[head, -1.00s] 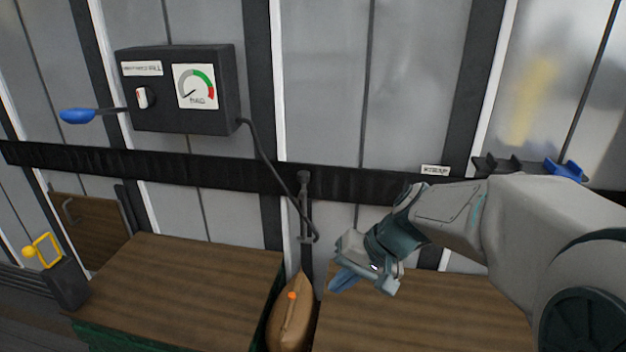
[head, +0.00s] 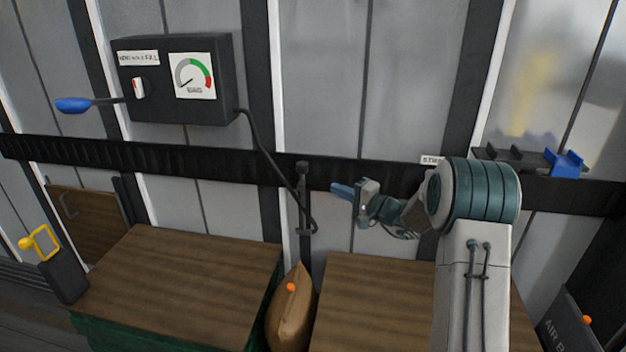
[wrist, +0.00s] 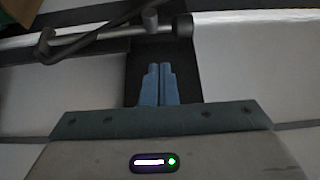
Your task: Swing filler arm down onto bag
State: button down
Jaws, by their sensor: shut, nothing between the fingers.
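The filler arm (head: 303,205) is a dark grey bar hanging upright from the black wall rail, with a hooked lower end joined to a hose. The brown bag (head: 291,320) with an orange valve (head: 291,287) stands below it between two wooden-topped crates. My gripper (head: 334,187) has blue fingers, shut and empty, pointing left just right of the filler arm's upper part. A gap shows between them in the head view. In the wrist view, the fingertips (wrist: 158,66) point toward the grey bar of the filler arm (wrist: 108,34); I cannot tell whether they touch.
A control box (head: 176,80) with a gauge and a blue-handled lever (head: 75,105) is on the wall at upper left. The crate tops (head: 180,285) are bare. A blue clip (head: 564,163) sits on a holder at right. A yellow-handled item (head: 42,242) stands at lower left.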

aim_at(313, 178)
jog(key=p+x, duration=0.2)
jog(key=x, duration=0.8)
jog(key=shift+p, duration=0.4)
jog(key=shift+s+a+b, duration=0.15)
jog(key=shift+s+b, duration=0.05)
jog(key=shift+b, duration=0.25)
